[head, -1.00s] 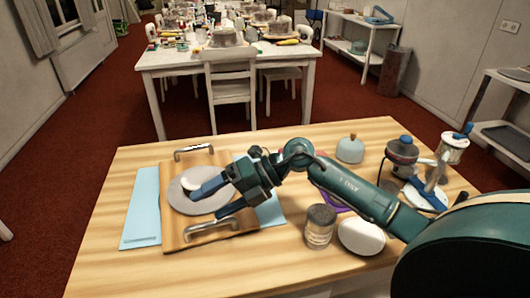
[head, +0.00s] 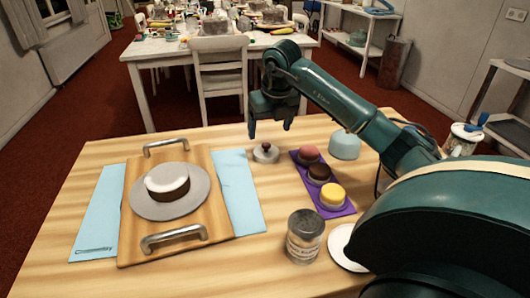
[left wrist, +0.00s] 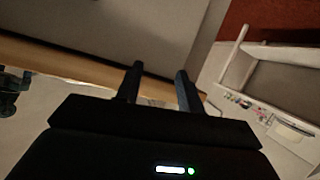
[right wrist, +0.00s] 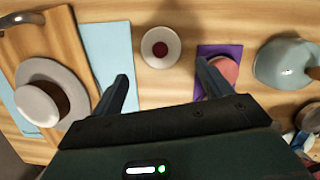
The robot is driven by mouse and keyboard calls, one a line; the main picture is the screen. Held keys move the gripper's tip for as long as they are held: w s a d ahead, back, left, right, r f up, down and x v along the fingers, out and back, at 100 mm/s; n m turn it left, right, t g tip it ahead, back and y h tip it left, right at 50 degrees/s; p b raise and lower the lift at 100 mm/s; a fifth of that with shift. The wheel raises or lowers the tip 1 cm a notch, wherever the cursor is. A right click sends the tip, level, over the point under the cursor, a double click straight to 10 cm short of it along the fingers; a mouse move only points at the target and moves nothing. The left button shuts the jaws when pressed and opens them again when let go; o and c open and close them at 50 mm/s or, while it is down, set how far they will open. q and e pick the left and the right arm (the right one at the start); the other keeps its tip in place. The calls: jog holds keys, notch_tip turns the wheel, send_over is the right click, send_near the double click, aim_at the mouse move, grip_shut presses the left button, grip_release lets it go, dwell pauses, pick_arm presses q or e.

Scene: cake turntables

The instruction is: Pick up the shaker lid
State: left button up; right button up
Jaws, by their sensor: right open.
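A glass shaker jar (head: 304,240) with a label stands at the table's front right. Its grey lid (head: 307,220) sits on top of it. A small pale round piece with a dark red knob (head: 265,153) lies on the table behind; I cannot tell if it is a lid. My right gripper (head: 270,130) is open and empty, pointing down above this piece. In the right wrist view the piece (right wrist: 161,47) lies ahead of the gap between the fingers, apart from them. My left gripper (left wrist: 159,75) is open and empty, away from these things.
A white-topped brown cake (head: 167,182) sits on a grey disc on a wooden board (head: 190,243) with metal handles, over a blue mat. A purple mat (head: 331,211) holds three small cakes. A pale blue dome (head: 345,145) and a white dish (head: 345,250) are at right.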

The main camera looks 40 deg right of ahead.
aim_at(267, 145)
jog(key=x, duration=0.8)
jog(key=shift+d, duration=0.1)
jog(key=shift+f, duration=0.35)
pick_arm(q)
jog(key=shift+r, duration=0.25)
jog(key=shift+s, duration=0.1)
pick_arm(e)
jog(key=shift+c, duration=0.5)
jog(key=c, duration=0.6)
pick_arm(q)
jog(key=shift+f, duration=0.2)
pick_arm(e)
jog(key=shift+r, duration=0.15)
